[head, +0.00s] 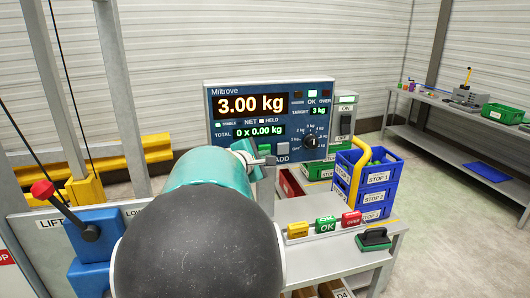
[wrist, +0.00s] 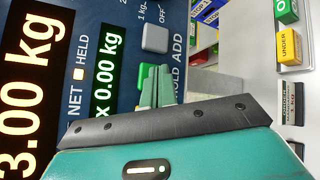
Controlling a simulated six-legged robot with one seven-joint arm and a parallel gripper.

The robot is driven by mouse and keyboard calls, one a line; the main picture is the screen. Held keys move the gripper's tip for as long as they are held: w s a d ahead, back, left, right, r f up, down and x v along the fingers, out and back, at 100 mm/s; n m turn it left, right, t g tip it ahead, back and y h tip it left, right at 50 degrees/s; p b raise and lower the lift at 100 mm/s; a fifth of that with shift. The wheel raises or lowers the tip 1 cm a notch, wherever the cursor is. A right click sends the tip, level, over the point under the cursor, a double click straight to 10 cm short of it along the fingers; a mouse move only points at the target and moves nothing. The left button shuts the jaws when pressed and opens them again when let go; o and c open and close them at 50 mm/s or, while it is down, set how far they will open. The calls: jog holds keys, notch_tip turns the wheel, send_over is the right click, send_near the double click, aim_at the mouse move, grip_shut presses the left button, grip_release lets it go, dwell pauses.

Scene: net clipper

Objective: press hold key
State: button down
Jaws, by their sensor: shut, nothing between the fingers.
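The blue Miltrove scale panel (head: 225,110) stands upright behind my arm. Its display reads 3.00 kg, with total 0 x 0.00 kg. A green key (wrist: 146,72) beside the partly covered HOLD label shows in the wrist view, mostly behind my fingers. The grey ADD key (wrist: 155,39) is next to it and also shows in the head view (head: 282,149). My gripper (wrist: 160,76) is shut and empty, with its fingertips at the green key. I cannot tell whether they touch it. A small pale lamp (wrist: 78,75) sits between NET and HELD.
A dial (head: 311,141) sits right of the keys. A red-knobbed lever (head: 43,189) is at left.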

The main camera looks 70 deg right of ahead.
jog(key=shift+s+a, duration=0.25)
jog(key=shift+a, duration=0.2)
jog(key=shift+s+a, duration=0.45)
jog(key=shift+a, duration=0.3)
jog(key=shift+s+a, duration=0.4)
jog(key=shift+a, duration=0.3)
jog(key=shift+s+a, duration=0.45)
jog(key=shift+a, duration=0.3)
jog(key=shift+w, duration=0.1)
